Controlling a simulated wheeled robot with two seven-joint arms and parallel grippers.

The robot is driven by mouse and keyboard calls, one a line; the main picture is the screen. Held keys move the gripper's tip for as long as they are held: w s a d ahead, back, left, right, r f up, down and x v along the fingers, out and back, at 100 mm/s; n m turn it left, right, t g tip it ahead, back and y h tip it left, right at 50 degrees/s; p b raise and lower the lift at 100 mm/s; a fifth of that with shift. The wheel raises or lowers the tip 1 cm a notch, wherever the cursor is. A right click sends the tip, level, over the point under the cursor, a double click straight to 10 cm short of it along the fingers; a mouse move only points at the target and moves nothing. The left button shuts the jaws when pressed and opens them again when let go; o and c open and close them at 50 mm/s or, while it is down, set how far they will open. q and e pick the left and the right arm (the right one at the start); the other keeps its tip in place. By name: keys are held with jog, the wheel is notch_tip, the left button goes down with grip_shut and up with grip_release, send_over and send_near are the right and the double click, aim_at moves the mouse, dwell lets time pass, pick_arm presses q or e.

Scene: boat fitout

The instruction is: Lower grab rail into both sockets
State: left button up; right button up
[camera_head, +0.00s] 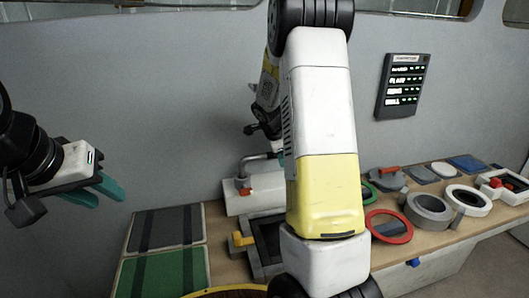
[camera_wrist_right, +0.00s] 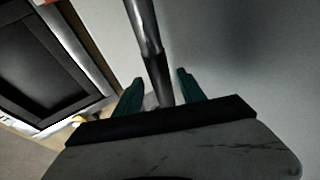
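The grab rail (camera_head: 257,158) is a grey metal bar at the centre of the head view. Its left end bends down toward a white block (camera_head: 262,190) with a red tab; whether it sits in a socket there I cannot tell. My right arm hides the rail's other end. In the right wrist view, the rail (camera_wrist_right: 150,50) runs between the teal fingers of my right gripper (camera_wrist_right: 160,85), with a narrow gap showing on each side. My left gripper (camera_head: 99,193) is open and empty at the left, above the bench and away from the rail.
A green panel (camera_head: 165,273) and a dark panel (camera_head: 165,228) lie at the bench's left. A yellow-handled dark frame (camera_head: 266,240) sits near the centre. Several rings, including a red one (camera_head: 389,226), and hatches crowd the right. A display (camera_head: 403,86) hangs on the wall.

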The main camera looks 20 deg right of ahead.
jog(key=s+a+r+n+t+y, duration=0.1)
jog(key=s+a+r+n+y, duration=0.1)
jog(key=s+a+r+n, duration=0.4)
jog(key=s+a+r+n+y, duration=0.1)
jog(key=s+a+r+n, duration=0.25)
jog(key=s+r, duration=0.65)
jog(key=s+a+n+y, duration=0.1)
jog(key=s+a+n, duration=0.3)
jog(key=s, duration=0.3)
jog(key=s+a+r+n+y, duration=0.1)
jog(key=s+a+n+y, duration=0.1)
jog(key=s+a+n, duration=0.2)
jog(key=s+n, duration=0.2)
jog(key=s, duration=0.2)
jog(key=shift+s+t, duration=0.2)
jog(key=shift+t, duration=0.2)
jog(key=shift+n, duration=0.25)
dwell(0.6)
